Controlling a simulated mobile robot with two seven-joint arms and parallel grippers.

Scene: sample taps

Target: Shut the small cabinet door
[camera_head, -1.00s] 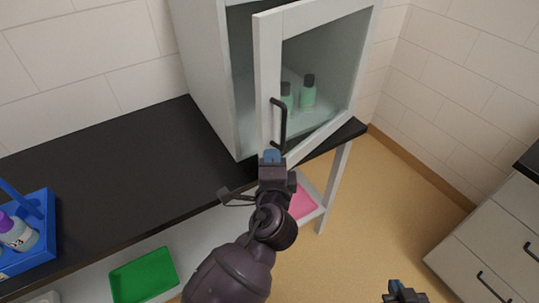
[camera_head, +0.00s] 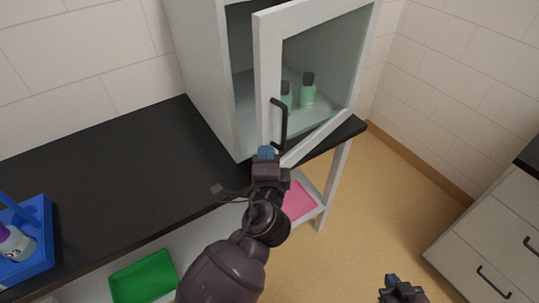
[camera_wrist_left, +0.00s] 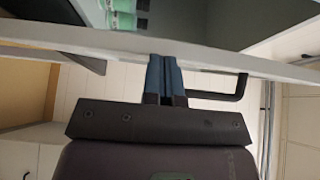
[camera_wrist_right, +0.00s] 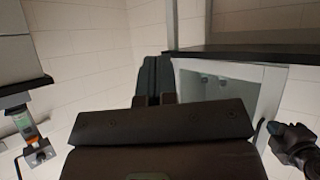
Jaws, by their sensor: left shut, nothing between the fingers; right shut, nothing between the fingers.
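The small cabinet (camera_head: 203,75) stands on the black counter. Its glass-paned door (camera_head: 267,75), with a white frame and a black bar handle (camera_head: 279,124), is hinged on the right and stands open. My left gripper (camera_head: 266,153) is shut and empty at the lower left corner of the door, left of the handle's lower end. In the left wrist view its fingertips (camera_wrist_left: 164,62) are at the edge of the door frame (camera_wrist_left: 110,40), with the handle (camera_wrist_left: 225,94) to their right; I cannot tell if they touch. My right gripper (camera_head: 391,282) is shut and empty, low above the floor.
Green bottles (camera_head: 307,90) with dark caps stand inside the cabinet. A blue rack (camera_head: 38,259) with a bottle is on the counter at left. Green (camera_head: 143,276) and pink (camera_head: 298,201) trays lie below. Drawers (camera_head: 487,244) stand at right; the floor between is clear.

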